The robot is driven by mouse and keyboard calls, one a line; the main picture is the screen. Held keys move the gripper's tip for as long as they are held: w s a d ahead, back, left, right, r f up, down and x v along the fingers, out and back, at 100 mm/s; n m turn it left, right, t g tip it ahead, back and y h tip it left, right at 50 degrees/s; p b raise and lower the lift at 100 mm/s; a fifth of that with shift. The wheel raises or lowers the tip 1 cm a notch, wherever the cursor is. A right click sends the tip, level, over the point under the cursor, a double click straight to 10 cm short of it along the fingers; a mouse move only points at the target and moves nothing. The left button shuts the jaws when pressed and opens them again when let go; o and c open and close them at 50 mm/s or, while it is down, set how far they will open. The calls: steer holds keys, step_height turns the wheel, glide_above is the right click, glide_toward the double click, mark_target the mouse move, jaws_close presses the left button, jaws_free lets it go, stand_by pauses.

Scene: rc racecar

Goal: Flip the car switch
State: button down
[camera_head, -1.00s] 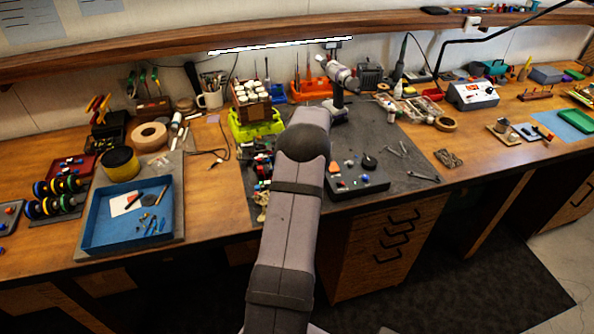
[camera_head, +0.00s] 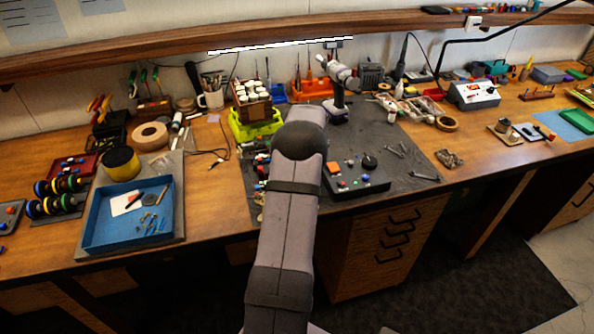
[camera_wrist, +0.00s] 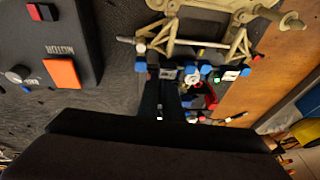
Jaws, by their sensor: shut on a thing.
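The car (camera_wrist: 205,45), a tan chassis with thin struts and a cluster of blue, white and red parts, fills the top middle of the wrist view. In the head view a little of the car (camera_head: 260,172) shows left of my arm, which hides the rest. My gripper (camera_wrist: 168,85) has dark fingers at the near side of the car, among its blue parts (camera_wrist: 205,69). It is shut on a small part there. The fingers hide that part, and I cannot make out the switch clearly.
A black box with an orange button (camera_wrist: 62,73) and a knob lies left of the car; the box (camera_head: 358,184) is right of my arm in the head view. A blue tray (camera_head: 98,232) stands at left.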

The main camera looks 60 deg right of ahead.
step_height(320, 180, up, 4)
steer(key=shift+d+f+p, duration=0.1)
steer(key=shift+f+p, duration=0.1)
steer(key=shift+p, duration=0.85)
steer(key=s+d+b+v, duration=0.1)
steer(key=b+v, duration=0.2)
steer(key=v, duration=0.7)
steer(key=shift+b, duration=0.4)
steer(key=shift+s+r, duration=0.1)
steer(key=w+a+f+n+g+y, duration=0.1)
steer(key=w+a, duration=0.3)
steer(key=a, duration=0.5)
steer(key=w+a+f+n, duration=0.1)
steer(key=w+a+n, duration=0.1)
steer(key=w+a, duration=0.5)
steer(key=w+a+f+n+g+y, duration=0.1)
steer(key=w+a, duration=0.1)
steer(key=a, duration=0.9)
steer(key=s+a+f+n, duration=0.1)
steer(key=s+a, duration=0.3)
steer(key=a, duration=0.4)
steer(key=s+a+f+n+g, duration=0.1)
steer(key=s+a+f+n, duration=0.1)
steer(key=s+a, duration=0.3)
steer(key=s+a+f+n, duration=0.2)
steer(key=s+a, duration=0.2)
steer(key=a, duration=0.8)
steer(key=shift+f+h, duration=0.3)
steer(key=shift+f, duration=0.1)
steer(key=shift+s+a, duration=0.15)
